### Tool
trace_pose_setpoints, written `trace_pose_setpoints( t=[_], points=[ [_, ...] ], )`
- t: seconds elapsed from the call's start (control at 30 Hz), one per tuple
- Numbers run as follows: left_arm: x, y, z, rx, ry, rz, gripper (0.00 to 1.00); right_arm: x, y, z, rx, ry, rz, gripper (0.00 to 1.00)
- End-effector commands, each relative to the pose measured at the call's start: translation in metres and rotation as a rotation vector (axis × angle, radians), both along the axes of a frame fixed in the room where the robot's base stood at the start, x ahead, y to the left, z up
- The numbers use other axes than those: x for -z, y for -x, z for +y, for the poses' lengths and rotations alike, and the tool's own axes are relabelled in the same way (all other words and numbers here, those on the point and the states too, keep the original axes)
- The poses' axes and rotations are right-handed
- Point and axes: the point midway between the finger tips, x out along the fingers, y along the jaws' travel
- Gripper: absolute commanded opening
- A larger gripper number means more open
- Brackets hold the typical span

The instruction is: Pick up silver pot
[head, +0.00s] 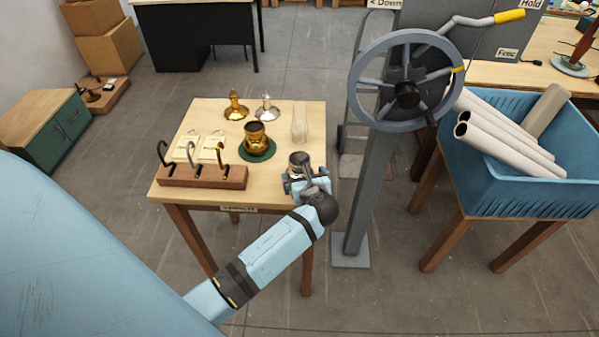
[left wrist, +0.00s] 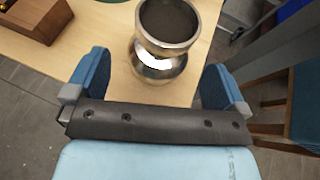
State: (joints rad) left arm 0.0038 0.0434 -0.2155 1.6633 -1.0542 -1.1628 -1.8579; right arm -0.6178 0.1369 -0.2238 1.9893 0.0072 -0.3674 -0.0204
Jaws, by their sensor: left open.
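The silver pot (left wrist: 161,66) stands upright on the wooden table, near its front right corner. It has a wide dark mouth and a narrow waist. In the head view the silver pot (head: 299,160) shows just beyond my left gripper (head: 305,182), which partly hides it. In the left wrist view my left gripper (left wrist: 150,85) is open, with one blue finger to each side of the pot's lower part. My right gripper is not in view.
On the table (head: 218,109) a gold pot (head: 257,139) stands on a green mat. A gold lidded piece (head: 236,107) and a silver one (head: 266,107) stand behind. A wooden hook rack (head: 203,176) lies front left. A grey post with a handwheel (head: 407,95) stands to the right.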

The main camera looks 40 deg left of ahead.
Motion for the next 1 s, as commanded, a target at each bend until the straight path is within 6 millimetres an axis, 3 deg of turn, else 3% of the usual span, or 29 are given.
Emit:
trace_pose_setpoints(
  t=[0.4, 0.7, 0.77, 0.9, 1.0],
  points=[
    [0.016, -0.032, 0.033, 0.001, -0.001, -0.001, 1.0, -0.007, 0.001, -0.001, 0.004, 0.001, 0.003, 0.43],
    [0.02, -0.035, 0.037, 0.001, 0.002, 0.0, 1.0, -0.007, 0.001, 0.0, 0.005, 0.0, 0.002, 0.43],
    [0.02, -0.035, 0.037, 0.001, 0.002, 0.0, 0.89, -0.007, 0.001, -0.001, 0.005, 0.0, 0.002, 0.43],
    [0.02, -0.035, 0.037, 0.001, 0.002, -0.001, 0.56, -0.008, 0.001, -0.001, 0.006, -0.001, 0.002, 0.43],
    [0.019, -0.036, 0.037, 0.001, 0.002, -0.002, 0.53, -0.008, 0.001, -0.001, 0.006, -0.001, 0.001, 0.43]
  ],
)
